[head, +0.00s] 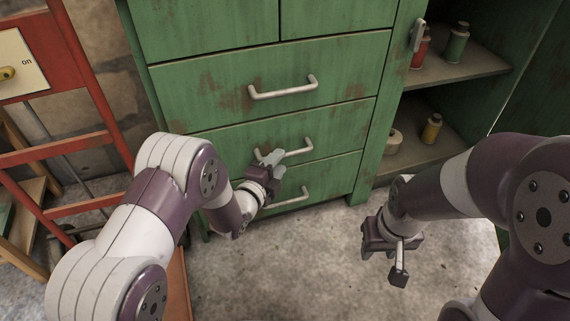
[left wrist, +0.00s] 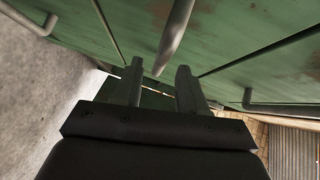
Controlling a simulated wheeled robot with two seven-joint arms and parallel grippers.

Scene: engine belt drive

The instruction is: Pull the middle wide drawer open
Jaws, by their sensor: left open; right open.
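The green cabinet has a stack of wide drawers. The middle wide drawer (head: 240,140) looks flush with its neighbours. Its pale metal bar handle (head: 300,151) is partly covered by my left gripper (head: 271,158), which is at the handle's left part. In the left wrist view the handle (left wrist: 175,35) reaches down between the two open fingertips (left wrist: 158,72); I cannot tell whether either finger touches it. My right gripper (head: 391,255) is open and empty, hanging above the floor to the right of the drawers.
The upper wide drawer's handle (head: 283,89) and the lower drawer's handle (head: 290,200) lie above and below. An open shelf compartment (head: 460,70) with spools stands right. A red frame (head: 60,145) stands left. The concrete floor (head: 300,260) in front is clear.

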